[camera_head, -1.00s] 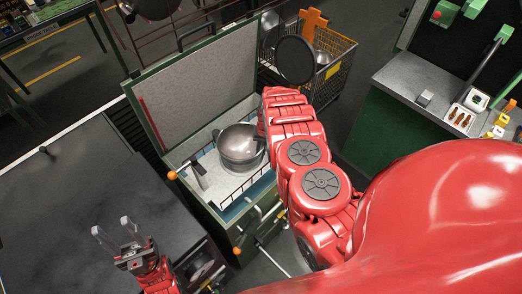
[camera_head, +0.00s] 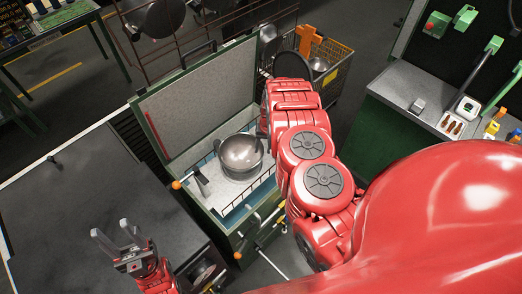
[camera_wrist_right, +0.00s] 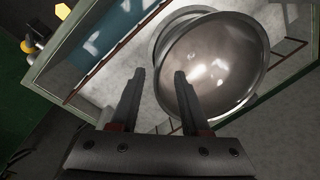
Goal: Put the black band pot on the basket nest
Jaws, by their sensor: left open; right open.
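A silver pot (camera_head: 240,154) sits tilted inside an open green case (camera_head: 225,217), on its pale floor. In the right wrist view the pot (camera_wrist_right: 218,62) shows its shiny round surface and wide rim; I cannot make out a black band. My right gripper (camera_wrist_right: 157,78) is open and empty at the pot's edge, with one finger overlapping the pot in the picture. I cannot tell if they touch. In the head view my arm hides that gripper. A yellow wire basket (camera_head: 336,84) with a metal bowl stands behind. My left gripper (camera_head: 115,235) is open and empty.
The case lid (camera_head: 200,100) stands raised behind the pot. A dark round pan (camera_head: 293,65) hangs near the basket, partly behind my arm. A dark bench (camera_head: 70,205) lies left, and a green counter (camera_head: 385,110) with small items lies right.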

